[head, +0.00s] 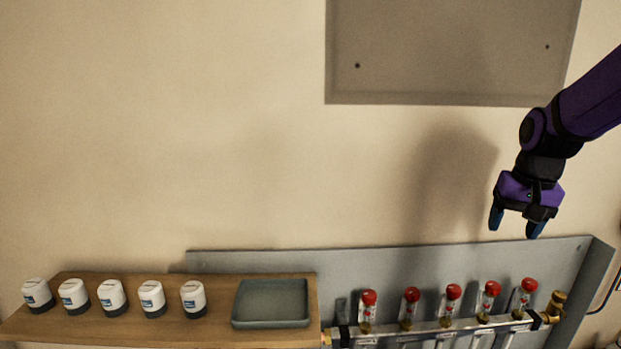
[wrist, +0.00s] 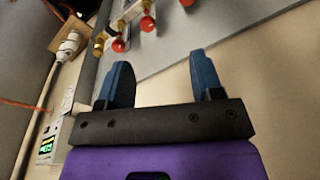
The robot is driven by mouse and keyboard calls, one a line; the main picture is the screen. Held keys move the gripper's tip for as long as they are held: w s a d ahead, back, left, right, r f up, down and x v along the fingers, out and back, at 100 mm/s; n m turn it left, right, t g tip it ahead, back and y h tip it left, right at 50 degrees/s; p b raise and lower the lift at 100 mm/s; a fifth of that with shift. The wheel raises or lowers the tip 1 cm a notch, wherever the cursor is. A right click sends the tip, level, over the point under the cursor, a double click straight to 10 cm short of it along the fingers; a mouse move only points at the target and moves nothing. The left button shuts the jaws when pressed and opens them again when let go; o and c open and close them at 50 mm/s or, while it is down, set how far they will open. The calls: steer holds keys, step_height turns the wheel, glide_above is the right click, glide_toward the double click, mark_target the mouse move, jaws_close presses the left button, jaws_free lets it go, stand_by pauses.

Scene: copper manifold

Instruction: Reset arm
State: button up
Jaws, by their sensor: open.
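My gripper (head: 515,230) hangs at the right of the head view, fingers pointing down, above the right part of the grey backing panel (head: 400,262). Its two blue fingers are apart with nothing between them. In the wrist view my gripper (wrist: 162,84) also shows open and empty. Below it, several red-capped valves (head: 452,291) stand in a row on the metal manifold (head: 430,331). The gripper is apart from them.
A wooden shelf (head: 205,336) at the lower left carries several white-and-dark actuators (head: 112,295) and an empty grey tray (head: 271,304). A grey plate (head: 450,50) is on the wall above. A brass fitting (head: 555,304) ends the manifold. The wall between is clear.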

steer(key=s+a+r+n+t, duration=0.1)
steer(key=s+a+r, duration=0.3)
steer(key=s, duration=0.6)
steer(key=s+a+r+n+t, duration=0.2)
steer(key=s+a+r+n, duration=0.1)
steer(key=s, duration=0.7)
steer(key=shift+a+r+n+t, duration=0.3)
steer(key=shift+a+r, duration=0.2)
steer(key=shift+r, duration=0.05)
steer(key=shift+w, duration=0.15)
stand_by(0.4)
